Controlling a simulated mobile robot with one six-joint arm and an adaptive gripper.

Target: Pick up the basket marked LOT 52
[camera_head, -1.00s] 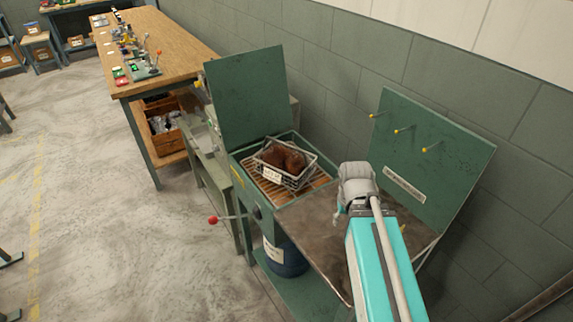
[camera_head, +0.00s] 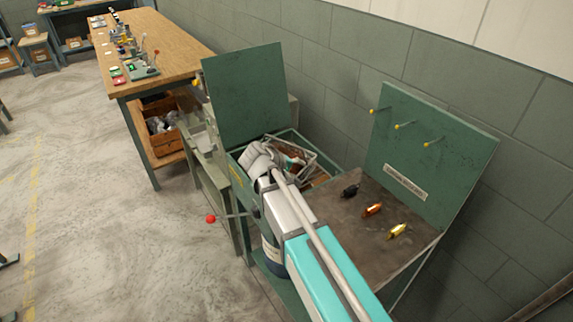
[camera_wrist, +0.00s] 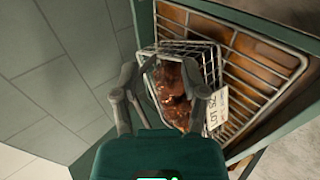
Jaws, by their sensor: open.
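The wire basket (camera_head: 307,154) sits in the open green bin of the machine, mostly hidden behind my arm in the head view. In the wrist view the basket (camera_wrist: 190,47) holds dark brown, shiny lumps (camera_wrist: 172,88). Its white tag (camera_wrist: 216,108) reads LOT 52, turned upside down. My gripper (camera_wrist: 165,88) is open above the basket, with one finger near its left rim and the other over the side by the tag. I cannot tell whether the fingers touch the wire. In the head view my gripper (camera_head: 260,158) is over the bin's left part.
The basket rests on a slatted rack (camera_wrist: 262,60). A raised green lid (camera_head: 243,93) stands behind the bin. To the right, a metal shelf (camera_head: 350,225) holds black, orange and gold small parts (camera_head: 372,210) below a pegged green panel (camera_head: 425,150). A red-knobbed lever (camera_head: 211,218) sticks out left.

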